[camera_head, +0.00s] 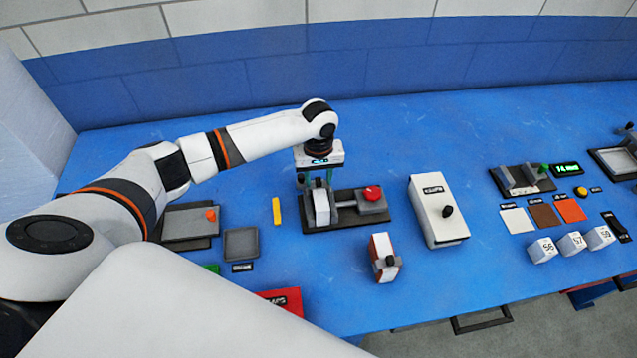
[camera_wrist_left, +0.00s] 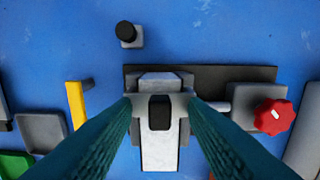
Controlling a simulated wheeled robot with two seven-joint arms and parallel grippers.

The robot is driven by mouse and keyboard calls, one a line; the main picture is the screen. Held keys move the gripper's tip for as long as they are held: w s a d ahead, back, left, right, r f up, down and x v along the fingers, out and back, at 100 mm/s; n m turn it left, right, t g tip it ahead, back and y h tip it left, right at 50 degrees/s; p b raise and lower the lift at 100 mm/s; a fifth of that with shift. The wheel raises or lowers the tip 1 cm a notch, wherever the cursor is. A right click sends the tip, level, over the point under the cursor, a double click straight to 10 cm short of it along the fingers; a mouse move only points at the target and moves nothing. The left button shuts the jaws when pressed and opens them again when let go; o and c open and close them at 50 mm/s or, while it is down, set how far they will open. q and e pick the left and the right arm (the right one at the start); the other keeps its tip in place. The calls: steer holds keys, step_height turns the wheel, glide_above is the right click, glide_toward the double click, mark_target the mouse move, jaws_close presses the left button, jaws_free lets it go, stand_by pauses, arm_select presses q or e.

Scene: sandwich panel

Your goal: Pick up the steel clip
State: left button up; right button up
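A light grey, metallic-looking block with a black slot, which may be the steel clip (camera_wrist_left: 160,145), sits at the left end of a dark fixture base (camera_wrist_left: 215,75). In the head view the same block (camera_head: 321,209) stands upright beside a grey housing with a red knob (camera_head: 373,193). My left gripper (camera_head: 317,180) points down over it. In the left wrist view its teal fingers (camera_wrist_left: 160,105) are spread, one on each side of the block. I cannot tell whether the fingertips touch it. My right gripper is not in view.
A small black-knobbed piece (camera_wrist_left: 129,35) is behind the fixture, and a yellow bar (camera_head: 276,211) lies left. A white box with a black knob (camera_head: 438,211) is to the right. Blue table behind the fixture is mostly clear.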

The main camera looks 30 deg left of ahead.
arm_select(q)
steer(key=shift+c, duration=0.6)
jaws_close()
steer(key=shift+r, duration=0.1)
